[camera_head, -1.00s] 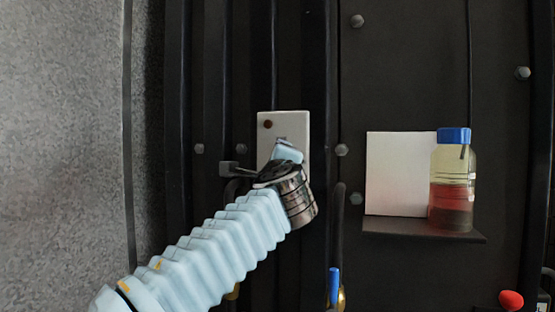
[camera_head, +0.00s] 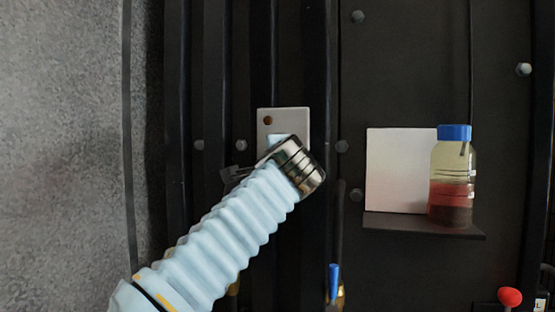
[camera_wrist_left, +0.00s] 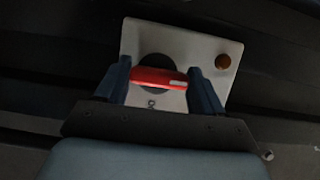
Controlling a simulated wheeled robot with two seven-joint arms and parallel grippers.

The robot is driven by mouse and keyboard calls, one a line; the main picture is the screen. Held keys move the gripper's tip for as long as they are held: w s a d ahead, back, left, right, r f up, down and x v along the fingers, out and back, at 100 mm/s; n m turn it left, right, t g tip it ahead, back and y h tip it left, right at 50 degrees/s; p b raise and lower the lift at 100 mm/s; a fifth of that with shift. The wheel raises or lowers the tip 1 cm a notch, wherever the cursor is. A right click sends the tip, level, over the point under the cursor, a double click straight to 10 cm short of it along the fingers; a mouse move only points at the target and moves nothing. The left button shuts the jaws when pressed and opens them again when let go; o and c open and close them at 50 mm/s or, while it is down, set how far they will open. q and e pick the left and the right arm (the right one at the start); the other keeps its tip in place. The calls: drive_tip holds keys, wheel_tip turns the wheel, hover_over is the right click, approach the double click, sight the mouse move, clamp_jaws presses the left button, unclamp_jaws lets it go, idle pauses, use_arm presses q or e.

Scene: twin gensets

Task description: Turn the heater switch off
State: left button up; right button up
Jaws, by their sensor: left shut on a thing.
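The heater switch is a red handle (camera_wrist_left: 158,77) on a dark round base, mounted on a pale plate (camera_head: 296,121) with a small reddish-brown lamp. The plate also fills the middle of the left wrist view (camera_wrist_left: 190,47), with the lamp at its upper right. My left gripper (camera_wrist_left: 160,80) has one finger at each end of the red handle and is shut on it. The handle lies nearly level across the wrist picture. In the head view my left wrist hides the handle and the lower part of the plate. My right gripper is in neither view.
A shelf (camera_head: 400,226) to the right of the plate holds a blue-capped bottle (camera_head: 452,180) of red and yellow liquid and a white card (camera_head: 398,170). A blue lever (camera_head: 334,284) is below, and a red knob (camera_head: 510,297) is at the lower right. Dark ribs flank the plate.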

use_arm(q)
drive_tip(key=shift+a, duration=0.1)
drive_tip(key=o, duration=1)
drive_tip(key=shift+o, duration=0.2)
drive_tip(key=s+d+b, duration=0.1)
drive_tip(key=s+b, duration=0.3)
drive_tip(key=s, duration=0.9)
drive_tip(key=shift+s+b, duration=0.3)
drive_tip(key=shift+s, duration=0.1)
